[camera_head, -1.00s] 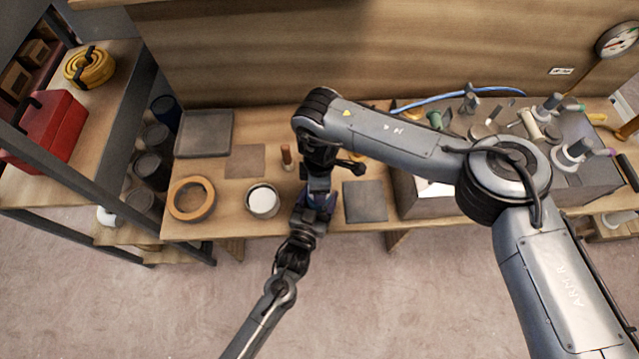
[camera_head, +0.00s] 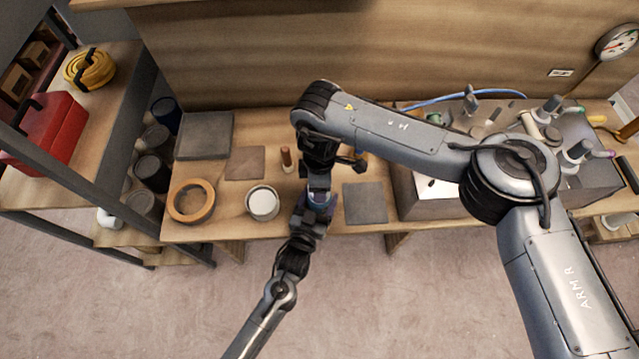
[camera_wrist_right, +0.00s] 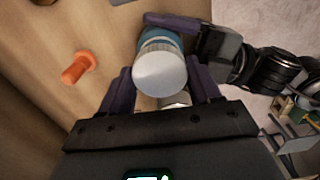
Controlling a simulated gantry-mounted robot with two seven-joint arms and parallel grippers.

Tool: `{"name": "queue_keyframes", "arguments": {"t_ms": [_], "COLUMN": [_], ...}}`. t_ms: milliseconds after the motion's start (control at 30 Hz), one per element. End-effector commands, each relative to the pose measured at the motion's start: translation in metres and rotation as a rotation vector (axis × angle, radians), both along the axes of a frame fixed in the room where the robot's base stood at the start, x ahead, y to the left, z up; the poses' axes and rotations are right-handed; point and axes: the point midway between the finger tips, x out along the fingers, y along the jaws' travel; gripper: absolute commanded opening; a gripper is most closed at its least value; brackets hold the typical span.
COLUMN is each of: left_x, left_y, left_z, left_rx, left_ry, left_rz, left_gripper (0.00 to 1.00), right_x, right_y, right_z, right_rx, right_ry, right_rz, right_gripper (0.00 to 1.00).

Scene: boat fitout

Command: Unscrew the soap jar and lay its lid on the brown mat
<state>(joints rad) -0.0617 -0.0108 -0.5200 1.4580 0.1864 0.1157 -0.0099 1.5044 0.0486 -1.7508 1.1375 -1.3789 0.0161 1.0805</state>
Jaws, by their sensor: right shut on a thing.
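The soap jar (camera_wrist_right: 152,36) has a blue body and a pale grey-white lid (camera_wrist_right: 160,72), seen from above in the right wrist view. My right gripper (camera_wrist_right: 162,88) points down from above, with its purple fingers on either side of the lid, shut on it. My left gripper (camera_wrist_right: 186,48) comes in from the side, its fingers around the blue body. In the head view the jar (camera_head: 318,199) is mostly hidden between my two grippers near the bench's front edge. The lid appears on the jar; I cannot tell how loose it is. The brown mat (camera_head: 246,163) lies bare to the left.
A pot with white contents (camera_head: 262,203) and an orange-brown ring (camera_head: 191,200) stand at the front left. A grey tray (camera_head: 204,136) lies behind. A dark grey mat (camera_head: 365,204) lies right of the jar.

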Motion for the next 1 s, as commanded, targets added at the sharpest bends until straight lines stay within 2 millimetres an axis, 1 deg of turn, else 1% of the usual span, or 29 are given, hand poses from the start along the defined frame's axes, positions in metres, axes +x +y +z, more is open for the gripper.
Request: {"name": "queue_keyframes", "arguments": {"t_ms": [467, 567, 833, 1000], "left_x": [0.000, 0.000, 0.000, 0.000], "left_y": [0.000, 0.000, 0.000, 0.000], "left_z": [0.000, 0.000, 0.000, 0.000], "left_rx": [0.000, 0.000, 0.000, 0.000], "left_ry": [0.001, 0.001, 0.001, 0.001], "left_rz": [0.000, 0.000, 0.000, 0.000], "left_gripper": [0.00, 0.00, 0.00, 0.00], "right_x": [0.000, 0.000, 0.001, 0.000], "right_y": [0.000, 0.001, 0.000, 0.000], "right_z": [0.003, 0.009, 0.037, 0.042], "right_rx": [0.001, 0.002, 0.001, 0.001], "right_ry": [-0.001, -0.002, -0.002, 0.000], "right_rz": [0.000, 0.000, 0.000, 0.000], "right_gripper": [0.26, 0.26, 0.26, 0.26]}}
